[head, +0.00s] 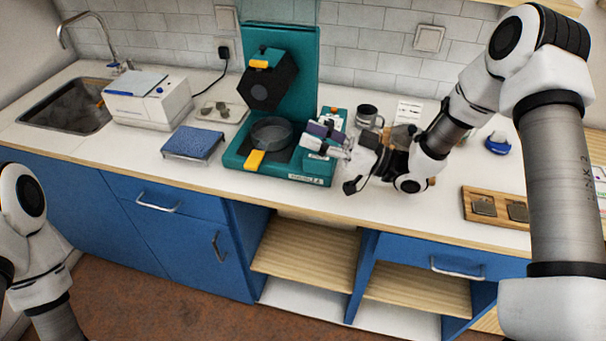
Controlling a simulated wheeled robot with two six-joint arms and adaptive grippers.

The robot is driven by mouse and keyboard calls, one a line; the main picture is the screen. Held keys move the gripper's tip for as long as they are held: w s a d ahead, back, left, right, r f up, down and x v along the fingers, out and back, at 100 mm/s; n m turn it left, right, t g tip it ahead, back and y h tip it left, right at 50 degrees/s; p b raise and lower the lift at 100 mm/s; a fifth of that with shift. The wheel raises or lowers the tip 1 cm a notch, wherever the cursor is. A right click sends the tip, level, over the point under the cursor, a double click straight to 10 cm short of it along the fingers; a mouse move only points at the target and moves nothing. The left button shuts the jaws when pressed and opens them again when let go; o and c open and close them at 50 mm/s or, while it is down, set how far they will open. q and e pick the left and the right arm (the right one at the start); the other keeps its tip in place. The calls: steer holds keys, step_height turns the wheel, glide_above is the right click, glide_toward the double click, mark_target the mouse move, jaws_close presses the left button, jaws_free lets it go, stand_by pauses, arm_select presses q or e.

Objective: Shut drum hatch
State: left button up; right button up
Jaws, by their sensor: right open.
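A teal machine (305,168) stands on the counter with a tall teal back panel (303,60). A dark, many-sided plate with a teal and yellow piece on top, which looks like the hatch (268,92), is raised in front of the panel. Below it a round grey drum (272,131) sits open in the base, with a yellow tab (255,158) at its front. My right gripper (338,147) is open at the right side of the base, away from the hatch. Whether it touches the machine I cannot tell. My left gripper is out of view; only arm links show at the left edge.
Left of the machine are a blue-topped stand (193,143), a white device (146,103) and a sink (66,112). A dark mug (367,116) stands behind my right gripper. A wooden tray (482,205) lies to the right. The counter's front strip is mostly clear.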

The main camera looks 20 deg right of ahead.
step_height(320, 180, down, 8)
steer(key=a+m+h, duration=0.2)
steer(key=shift+s+a+r+m+h+p, duration=0.15)
steer(key=shift+s+a+m+h+p, duration=0.15)
steer(key=shift+s+a, duration=0.15)
steer(key=shift+d, duration=0.1)
steer(key=shift+c, duration=0.3)
steer(key=shift+s+r, duration=0.1)
steer(key=shift+r, duration=0.05)
